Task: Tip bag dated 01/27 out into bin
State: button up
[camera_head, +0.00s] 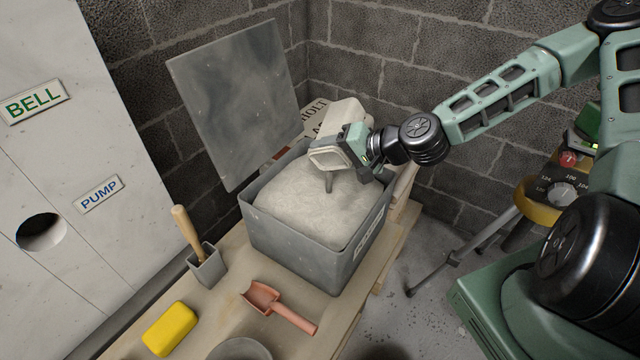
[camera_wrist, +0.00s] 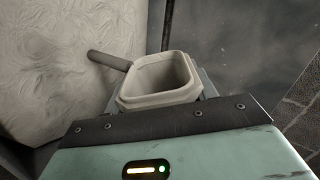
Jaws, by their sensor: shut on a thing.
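My gripper (camera_head: 345,148) is shut on a pale, square-mouthed container (camera_head: 323,158) and holds it over the back of the grey bin (camera_head: 285,260). In the wrist view its open mouth (camera_wrist: 165,75) shows; I see no contents inside. A dark rod sticks out beside it; I cannot tell what it belongs to. The bin's lid (camera_head: 235,100) is raised, and a pale grey, mounded fill (camera_head: 300,205) lies inside; it also shows in the wrist view (camera_wrist: 50,60). A tan printed bag (camera_head: 312,112) is partly hidden behind the held container. No 01/27 date is readable.
On the wooden surface in front of the bin are a red scoop (camera_head: 280,308), a yellow block (camera_head: 170,328) and a small grey holder (camera_head: 207,268) with a wooden handle. A block wall closes the back. A tripod (camera_head: 470,250) stands right of the bin.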

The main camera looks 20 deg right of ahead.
jog(key=shift+s+a+n+t+h+b, duration=0.4)
jog(key=shift+n+t+b, duration=0.25)
jog(key=shift+b, duration=0.25)
jog(key=shift+s+a+n+t+h+b, duration=0.25)
jog(key=shift+s+n+t+b, duration=0.25)
jog(key=shift+n+b, duration=0.3)
dwell(4.5)
